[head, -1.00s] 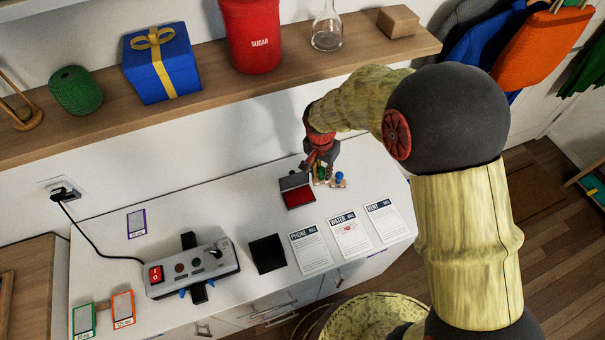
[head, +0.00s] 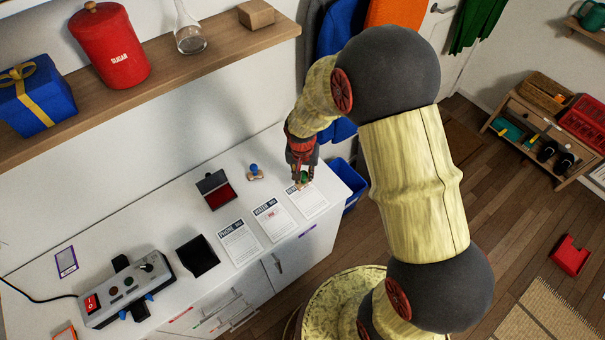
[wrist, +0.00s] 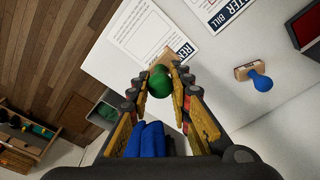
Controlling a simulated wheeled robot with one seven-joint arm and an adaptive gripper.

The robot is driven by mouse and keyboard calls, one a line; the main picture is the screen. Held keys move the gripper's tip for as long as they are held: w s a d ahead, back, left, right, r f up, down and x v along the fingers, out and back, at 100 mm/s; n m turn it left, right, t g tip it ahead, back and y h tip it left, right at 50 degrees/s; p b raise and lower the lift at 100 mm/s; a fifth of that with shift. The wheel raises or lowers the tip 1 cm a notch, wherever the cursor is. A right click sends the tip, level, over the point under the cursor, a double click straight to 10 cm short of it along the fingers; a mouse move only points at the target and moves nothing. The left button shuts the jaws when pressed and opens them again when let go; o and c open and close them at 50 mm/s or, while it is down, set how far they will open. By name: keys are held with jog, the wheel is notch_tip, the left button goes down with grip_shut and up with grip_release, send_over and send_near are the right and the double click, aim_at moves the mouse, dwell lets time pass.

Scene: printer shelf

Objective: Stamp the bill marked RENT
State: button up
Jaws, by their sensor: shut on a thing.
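My gripper (head: 303,177) is shut on the green-handled stamp (wrist: 159,82), whose wooden base points at the paper. The stamp is at the top edge of the RENT bill (head: 309,203), the rightmost of three bills. The bill also shows in the wrist view (wrist: 140,32), its heading partly hidden by the stamp. I cannot tell whether the stamp touches the paper. No red mark shows on the visible part of this bill. The open ink pad (head: 220,197) with a red surface lies to the left.
The WATER bill (head: 274,221), with a red mark, and the PHONE bill (head: 239,243) lie to the left. A black square (head: 197,256) and a grey switch box (head: 125,291) are further left. The wooden shelf (head: 150,88) overhangs the counter's back. The counter's right edge is close to my gripper.

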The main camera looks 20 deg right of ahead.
aim_at(304, 183)
jog(key=shift+s+d+f, duration=0.1)
jog(key=shift+d+f, duration=0.05)
jog(key=shift+f, duration=0.25)
jog(key=shift+f+b, duration=1.6)
jog(key=shift+f, duration=0.75)
jog(key=shift+f+b, duration=0.5)
jog(key=shift+f, duration=0.1)
jog(key=shift+r+p, duration=2.3)
jog(key=shift+r, duration=1.3)
